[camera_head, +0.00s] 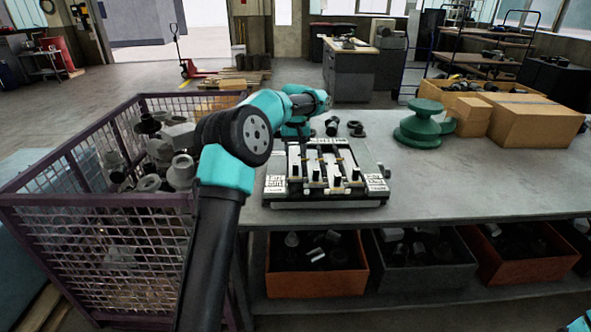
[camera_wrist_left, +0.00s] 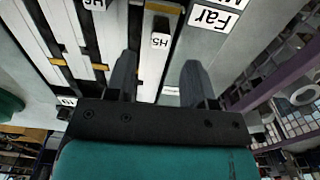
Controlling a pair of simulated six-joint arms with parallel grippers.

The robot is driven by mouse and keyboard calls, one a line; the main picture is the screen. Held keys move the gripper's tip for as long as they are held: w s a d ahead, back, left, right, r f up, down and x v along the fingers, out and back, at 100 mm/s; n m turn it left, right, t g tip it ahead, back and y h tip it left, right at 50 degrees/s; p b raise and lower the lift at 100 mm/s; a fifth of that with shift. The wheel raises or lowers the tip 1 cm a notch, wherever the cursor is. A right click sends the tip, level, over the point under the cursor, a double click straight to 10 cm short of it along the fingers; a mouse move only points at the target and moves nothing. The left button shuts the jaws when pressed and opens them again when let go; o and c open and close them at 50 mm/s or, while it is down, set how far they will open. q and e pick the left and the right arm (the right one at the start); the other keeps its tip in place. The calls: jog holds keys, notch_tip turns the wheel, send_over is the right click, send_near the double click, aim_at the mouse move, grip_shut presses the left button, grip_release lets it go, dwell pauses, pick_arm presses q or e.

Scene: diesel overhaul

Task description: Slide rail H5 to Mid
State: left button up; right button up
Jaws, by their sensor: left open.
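The rail board (camera_head: 325,195) lies on the grey table in the head view, with several pale rails and black handles. In the left wrist view, the dark handle of rail H5 (camera_wrist_left: 160,41) carries a white H5 label. My left gripper (camera_wrist_left: 160,62) is open, its two dark fingers apart to either side of the H5 handle's line, with nothing held. Whether it touches the handle I cannot tell. A white "Far" label (camera_wrist_left: 213,17) is on the board beside the rail; another label above it is cut off. In the head view my left arm hides the gripper's fingertips.
A second rail label, H6 (camera_wrist_left: 94,4), shows at the wrist view's top edge. A purple mesh crate (camera_head: 95,200) of metal parts stands left of the table. Small dark parts (camera_head: 332,127) lie behind the board. A green part (camera_head: 422,125) and cardboard boxes (camera_head: 530,120) stand right.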

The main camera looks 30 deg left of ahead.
aim_at(296, 164)
pick_arm(q)
notch_tip(296, 164, down, 8)
jog(key=shift+f, duration=0.1)
jog(key=shift+c, duration=0.4)
grip_shut()
dwell(0.4)
